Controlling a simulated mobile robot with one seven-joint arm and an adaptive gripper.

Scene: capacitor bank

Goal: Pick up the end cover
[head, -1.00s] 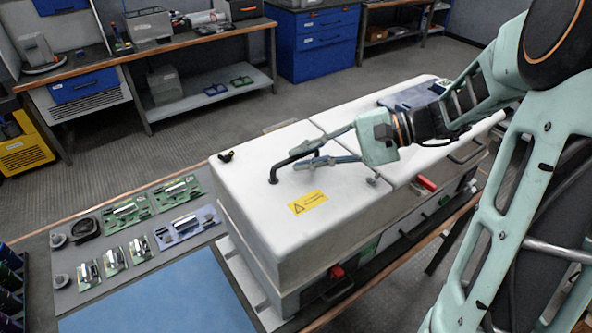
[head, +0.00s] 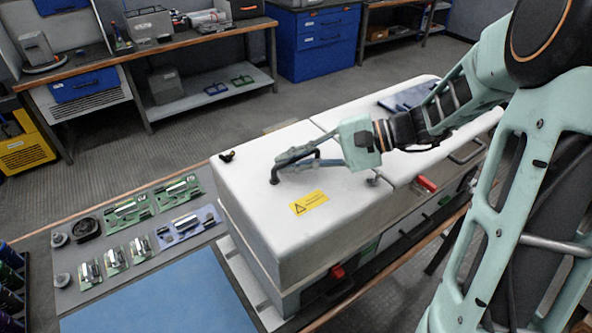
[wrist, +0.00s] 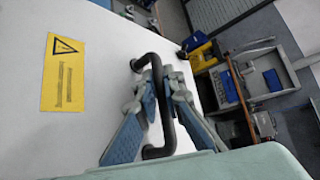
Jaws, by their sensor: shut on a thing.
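The end cover (head: 262,232) is the white box-shaped housing at the near left end of the capacitor bank, with a yellow warning label (head: 309,203) on top. A black bar handle (head: 281,171) stands on its top; it also shows in the wrist view (wrist: 167,128). My gripper (head: 297,158) reaches in from the right and is shut on the handle. In the wrist view my gripper (wrist: 158,95) has its fingers on both sides of the handle bar. The cover sits on the bank's lower body.
A second white cover (head: 400,112) adjoins it on the right, with a dark blue object on top. A grey mat (head: 75,240) holds several circuit boards to the left. A blue mat (head: 160,300) in front is clear. Benches stand behind.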

